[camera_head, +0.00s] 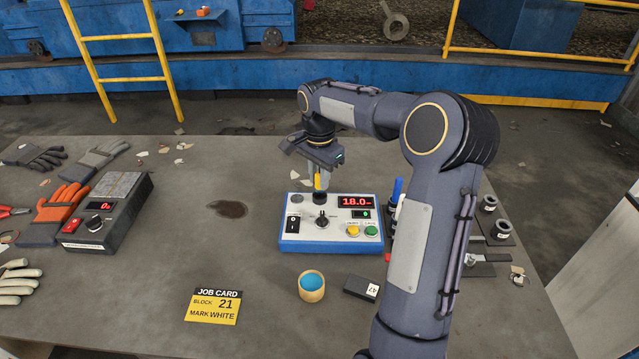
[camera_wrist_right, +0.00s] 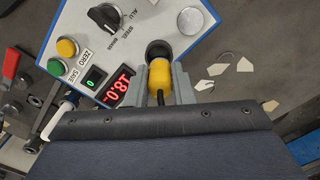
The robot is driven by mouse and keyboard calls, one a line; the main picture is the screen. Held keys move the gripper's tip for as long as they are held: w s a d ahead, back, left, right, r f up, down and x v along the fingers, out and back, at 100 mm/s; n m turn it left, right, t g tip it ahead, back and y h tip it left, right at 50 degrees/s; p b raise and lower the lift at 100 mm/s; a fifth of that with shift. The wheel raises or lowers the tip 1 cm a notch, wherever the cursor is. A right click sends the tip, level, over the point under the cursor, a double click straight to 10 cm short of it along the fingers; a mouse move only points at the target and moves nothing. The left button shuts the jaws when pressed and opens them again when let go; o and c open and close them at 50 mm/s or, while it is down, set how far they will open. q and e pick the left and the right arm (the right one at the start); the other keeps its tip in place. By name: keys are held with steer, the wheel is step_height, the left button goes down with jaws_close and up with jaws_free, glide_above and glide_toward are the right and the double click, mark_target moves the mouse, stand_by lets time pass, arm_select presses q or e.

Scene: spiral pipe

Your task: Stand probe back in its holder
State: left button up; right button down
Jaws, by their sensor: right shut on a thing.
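The yellow probe (camera_head: 317,181) is upright between the fingers of my right gripper (camera_head: 319,175), over the back edge of the gauge box. In the right wrist view the probe (camera_wrist_right: 160,78) has a dark cable, and the gripper fingers (camera_wrist_right: 161,88) are on both sides of it. The black round holder (camera_head: 320,197) is directly under the probe; the holder (camera_wrist_right: 158,50) also shows in the wrist view. The probe's lower end meets or overlaps the holder's opening; I cannot tell how deep it sits. The white-topped blue gauge box (camera_head: 300,240) reads 18.0. My left gripper is not in view.
A small cup with blue inside (camera_head: 311,286), a black block (camera_head: 361,288) and a job card (camera_head: 213,305) lie in front of the box. A second meter (camera_head: 105,215) and gloves (camera_head: 60,212) are at left. My right arm covers part of the right side.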

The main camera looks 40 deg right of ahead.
steer(key=shift+f, duration=1.35)
steer(key=shift+f, duration=0.15)
steer(key=c, duration=1.3)
jaws_free()
steer(key=shift+o, duration=0.2)
